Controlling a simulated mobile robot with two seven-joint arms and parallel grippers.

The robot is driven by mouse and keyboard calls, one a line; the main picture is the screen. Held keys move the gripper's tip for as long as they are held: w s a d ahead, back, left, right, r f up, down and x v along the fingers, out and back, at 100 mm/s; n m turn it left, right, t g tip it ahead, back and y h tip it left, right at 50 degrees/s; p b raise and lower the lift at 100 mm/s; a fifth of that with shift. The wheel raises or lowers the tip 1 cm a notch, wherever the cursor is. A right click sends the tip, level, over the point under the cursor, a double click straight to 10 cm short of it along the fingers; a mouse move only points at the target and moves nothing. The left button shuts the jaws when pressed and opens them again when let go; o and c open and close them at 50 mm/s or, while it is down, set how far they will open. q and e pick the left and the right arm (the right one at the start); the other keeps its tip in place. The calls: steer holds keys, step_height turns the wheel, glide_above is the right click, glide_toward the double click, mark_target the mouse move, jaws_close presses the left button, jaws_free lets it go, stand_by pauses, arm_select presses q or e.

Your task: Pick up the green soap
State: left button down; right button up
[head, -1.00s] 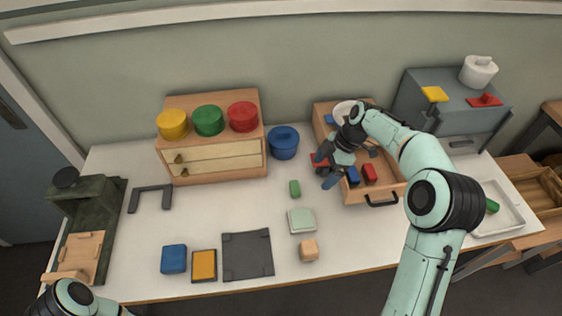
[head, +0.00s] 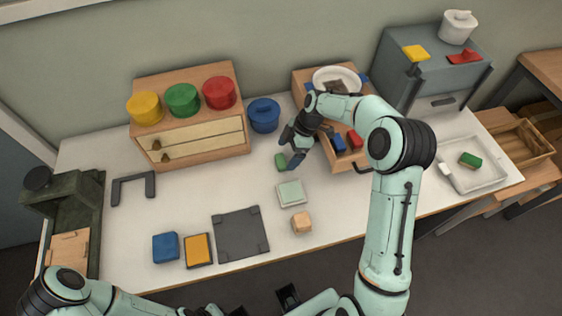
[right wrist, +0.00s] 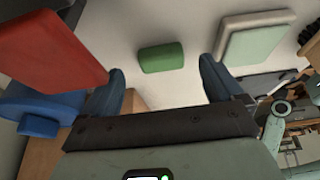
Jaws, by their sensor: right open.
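The green soap (head: 281,161) is a small rounded green block lying on the white table, between the blue pot and a pale green slab. My right gripper (head: 289,150) is open and empty beside it, with its fingers pointing down and left. In the right wrist view the soap (right wrist: 161,57) lies beyond and between the two spread fingertips (right wrist: 162,72), with no contact visible. My left arm (head: 75,287) crosses the bottom left of the head view; the state of its gripper, among dark parts at the bottom edge, cannot be made out.
The blue pot (head: 264,115) stands behind the soap, the pale green slab (head: 291,193) in front. An open drawer (head: 346,158) with red and blue blocks is to the right. A white tray (head: 486,179) holds another green item.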

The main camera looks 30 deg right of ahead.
mark_target(283, 160)
steer(key=x, duration=0.3)
steer(key=shift+a+f, duration=0.15)
steer(key=shift+f, duration=0.05)
steer(key=c, duration=1.1)
steer(key=shift+c, duration=0.2)
steer(key=shift+r, duration=0.1)
